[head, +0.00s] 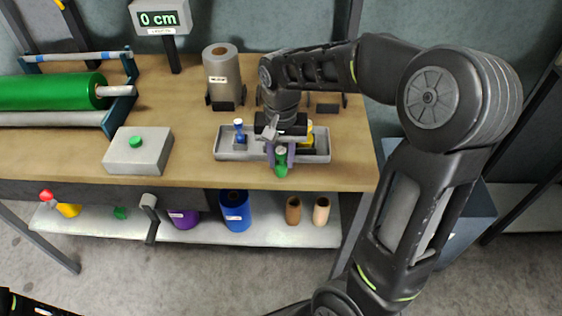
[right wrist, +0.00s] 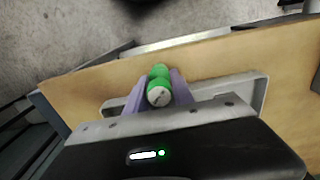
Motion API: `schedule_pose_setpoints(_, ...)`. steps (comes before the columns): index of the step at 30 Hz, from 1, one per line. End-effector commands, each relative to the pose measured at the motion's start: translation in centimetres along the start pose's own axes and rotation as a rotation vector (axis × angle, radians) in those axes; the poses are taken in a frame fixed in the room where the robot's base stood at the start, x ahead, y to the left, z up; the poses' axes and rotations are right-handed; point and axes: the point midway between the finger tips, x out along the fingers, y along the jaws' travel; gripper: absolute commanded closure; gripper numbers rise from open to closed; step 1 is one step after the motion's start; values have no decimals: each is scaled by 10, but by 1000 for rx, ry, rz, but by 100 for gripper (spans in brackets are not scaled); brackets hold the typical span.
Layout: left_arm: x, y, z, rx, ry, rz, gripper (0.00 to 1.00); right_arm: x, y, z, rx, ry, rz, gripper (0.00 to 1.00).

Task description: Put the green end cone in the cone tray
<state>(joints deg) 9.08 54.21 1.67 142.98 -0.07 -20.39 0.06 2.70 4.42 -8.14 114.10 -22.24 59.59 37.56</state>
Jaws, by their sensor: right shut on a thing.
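The green end cone (head: 281,164) is held between the fingers of my right gripper (head: 279,156), at the front side of the grey cone tray (head: 236,156) on the bench. In the right wrist view the green cone (right wrist: 160,73), with a pale end facing the camera, sits between the two purple fingers of the right gripper (right wrist: 158,92). It overlaps the tray's front rim there; its height above the bench is unclear. A blue cone (head: 239,131) stands at the left of the tray. A yellow piece (head: 309,133) shows at the right, partly hidden by the gripper. My left gripper is out of view.
A grey box with a green button (head: 138,152) stands left of the tray. A brown-grey roll (head: 222,73) stands behind it. A green roll (head: 50,92) lies in a frame at far left. A lower shelf (head: 275,232) holds rolls. Bare bench lies between the box and tray.

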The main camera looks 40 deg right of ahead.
Motion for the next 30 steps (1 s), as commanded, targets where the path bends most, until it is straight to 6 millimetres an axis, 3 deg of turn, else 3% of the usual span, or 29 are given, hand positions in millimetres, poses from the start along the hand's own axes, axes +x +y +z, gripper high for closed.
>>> schedule_pose_setpoints(7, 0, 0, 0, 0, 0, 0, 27, 0, 0, 0, 0, 0, 0, 100)
schedule_pose_setpoints(20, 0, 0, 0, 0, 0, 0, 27, -2, 0, 0, 0, 1, 0, 100)
schedule_pose_setpoints(25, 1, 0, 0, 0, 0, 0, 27, -16, 0, -1, -1, 3, -1, 100)
schedule_pose_setpoints(30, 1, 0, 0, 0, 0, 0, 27, -48, -1, -1, 0, 5, -3, 100)
